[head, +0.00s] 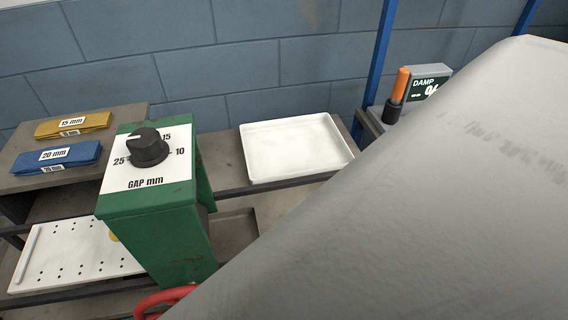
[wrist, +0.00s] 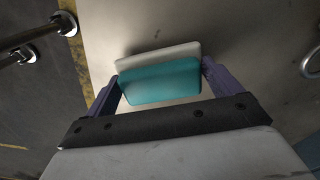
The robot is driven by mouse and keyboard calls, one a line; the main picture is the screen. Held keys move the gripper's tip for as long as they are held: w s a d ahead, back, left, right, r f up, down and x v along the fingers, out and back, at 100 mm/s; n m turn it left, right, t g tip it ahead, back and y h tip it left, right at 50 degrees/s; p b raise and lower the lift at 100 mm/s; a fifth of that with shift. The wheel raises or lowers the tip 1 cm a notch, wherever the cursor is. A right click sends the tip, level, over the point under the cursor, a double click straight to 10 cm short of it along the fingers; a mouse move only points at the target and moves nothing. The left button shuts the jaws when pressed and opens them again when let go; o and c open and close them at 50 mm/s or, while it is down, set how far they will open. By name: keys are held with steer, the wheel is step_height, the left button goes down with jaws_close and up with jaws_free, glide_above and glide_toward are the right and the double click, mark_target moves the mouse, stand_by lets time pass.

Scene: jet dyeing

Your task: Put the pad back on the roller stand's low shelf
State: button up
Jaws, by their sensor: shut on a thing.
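The pad (wrist: 160,82), teal with a pale whitish layer along its far side, is between the two purple fingers of my gripper (wrist: 162,75) in the wrist view. The fingers are shut on its two short ends. It is over a plain pale surface (wrist: 230,30); the gap beneath it is hard to judge. In the head view neither pad nor gripper shows; my large grey arm link covers the right side. A green post (head: 160,228) with a black "GAP mm" knob (head: 148,147) stands left of centre there. I cannot tell which shelf is the roller stand's low one.
A white tray (head: 293,150) lies on a dark shelf by the block wall. Yellow (head: 74,124) and blue (head: 56,157) strips lie on the left shelf top, above a white perforated board (head: 72,262). A damp meter (head: 428,80) stands behind. Chrome bars (wrist: 40,38) show in the wrist view.

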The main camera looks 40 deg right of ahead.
steer(key=shift+f, duration=0.35)
steer(key=shift+f, duration=0.15)
steer(key=o, duration=0.8)
steer(key=shift+c, duration=0.2)
step_height(320, 180, up, 8)
steer(key=p, duration=0.7)
steer(key=shift+f, duration=0.1)
